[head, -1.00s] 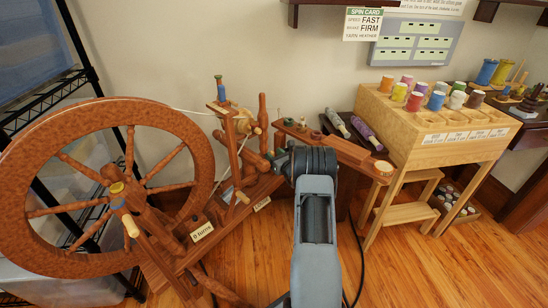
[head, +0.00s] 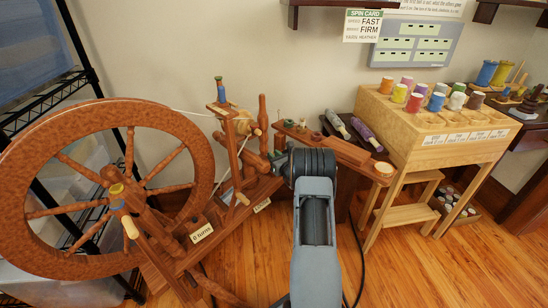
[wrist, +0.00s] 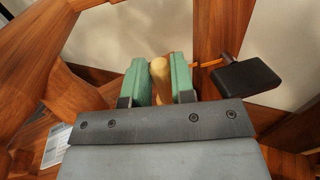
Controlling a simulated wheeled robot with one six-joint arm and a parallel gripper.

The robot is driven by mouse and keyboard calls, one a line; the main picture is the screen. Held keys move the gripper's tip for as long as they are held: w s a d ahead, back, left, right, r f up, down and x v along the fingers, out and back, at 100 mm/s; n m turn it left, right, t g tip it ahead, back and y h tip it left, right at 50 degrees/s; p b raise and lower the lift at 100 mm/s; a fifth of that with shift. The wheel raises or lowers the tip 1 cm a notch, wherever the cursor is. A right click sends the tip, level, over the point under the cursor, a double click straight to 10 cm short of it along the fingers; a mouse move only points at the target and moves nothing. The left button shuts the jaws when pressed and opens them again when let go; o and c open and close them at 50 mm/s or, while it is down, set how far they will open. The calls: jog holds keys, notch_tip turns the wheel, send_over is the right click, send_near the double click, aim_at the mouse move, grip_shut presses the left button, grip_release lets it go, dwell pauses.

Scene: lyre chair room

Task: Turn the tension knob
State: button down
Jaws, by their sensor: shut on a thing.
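In the wrist view, the green-padded fingers of my gripper (wrist: 160,68) are shut on a pale wooden knob (wrist: 161,80), with one pad on each side. I take this for the tension knob. In the head view, my own wrist hides the knob and most of the gripper. The wooden spinning wheel (head: 128,128) stands at the left, and my arm reaches to the right end of its frame. A small white label (head: 202,233) on the base has text too small to read surely.
A wooden rack (head: 440,107) with coloured spools stands at the right. A spin card (head: 363,26) on the wall reads FAST and FIRM. A black wire shelf (head: 88,68) stands behind the wheel. Bare floor shows at the lower right.

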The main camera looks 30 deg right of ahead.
jog(key=shift+a+f+m+h+b, duration=0.1)
jog(key=shift+a+m+h+b, duration=0.1)
jog(key=shift+m+h+b, duration=0.65)
jog(key=shift+m+g+h, duration=0.3)
jog(key=shift+m+h, duration=0.25)
jog(key=shift+h, duration=0.8)
jog(key=c, duration=1)
grip_release()
jog(key=shift+o, duration=0.2)
jog(key=shift+d+y, duration=0.1)
jog(key=shift+y, duration=0.2)
